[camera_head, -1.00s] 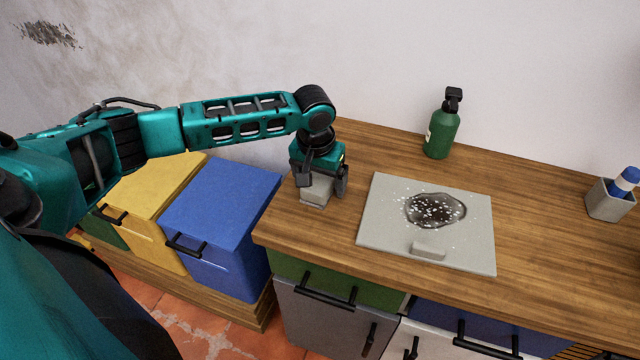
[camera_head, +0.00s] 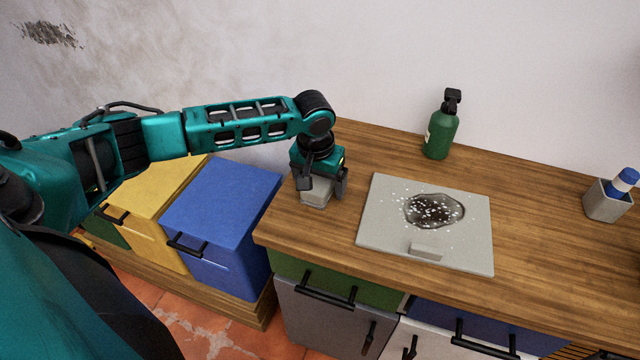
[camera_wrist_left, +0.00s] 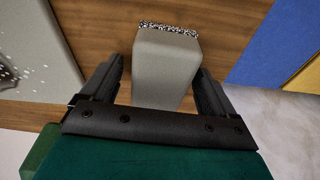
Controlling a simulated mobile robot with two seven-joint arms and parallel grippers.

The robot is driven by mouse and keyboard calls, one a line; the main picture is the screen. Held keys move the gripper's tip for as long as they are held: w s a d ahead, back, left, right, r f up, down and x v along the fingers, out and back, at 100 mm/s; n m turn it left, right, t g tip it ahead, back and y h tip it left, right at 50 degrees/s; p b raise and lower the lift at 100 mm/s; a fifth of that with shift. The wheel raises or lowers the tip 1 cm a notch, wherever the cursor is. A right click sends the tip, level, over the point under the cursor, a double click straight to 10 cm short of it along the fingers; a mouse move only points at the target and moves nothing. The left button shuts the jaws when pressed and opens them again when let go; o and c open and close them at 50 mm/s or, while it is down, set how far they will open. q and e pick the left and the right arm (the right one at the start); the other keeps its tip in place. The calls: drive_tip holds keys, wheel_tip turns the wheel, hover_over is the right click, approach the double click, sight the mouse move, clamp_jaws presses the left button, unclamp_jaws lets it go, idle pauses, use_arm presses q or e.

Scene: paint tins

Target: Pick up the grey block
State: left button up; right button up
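A grey block (camera_head: 316,196) stands on the wooden counter near its left end. My left gripper (camera_head: 323,188) points down over it, with one finger on each side of it. In the left wrist view the grey block (camera_wrist_left: 165,68) lies between the two fingers, with a speckled strip along its far edge. A narrow gap shows beside the left finger, so the gripper looks open around the block. The fingers partly hide the block in the head view. My right gripper is not in view.
A grey board (camera_head: 375,228) with a dark, white-specked patch and a small raised grey piece (camera_head: 427,250) lies right of the gripper. A green pump bottle (camera_head: 441,133) stands behind it. A grey holder (camera_head: 606,204) stands far right. Blue (camera_head: 222,210) and yellow boxes are at left.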

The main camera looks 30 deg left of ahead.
use_arm(q)
drive_tip(key=c, duration=1.1)
drive_tip(key=shift+c, duration=0.2)
drive_tip(key=shift+b, duration=0.5)
wheel_tip(320, 180, up, 20)
drive_tip(key=p, duration=0.2)
drive_tip(key=shift+r, duration=0.25)
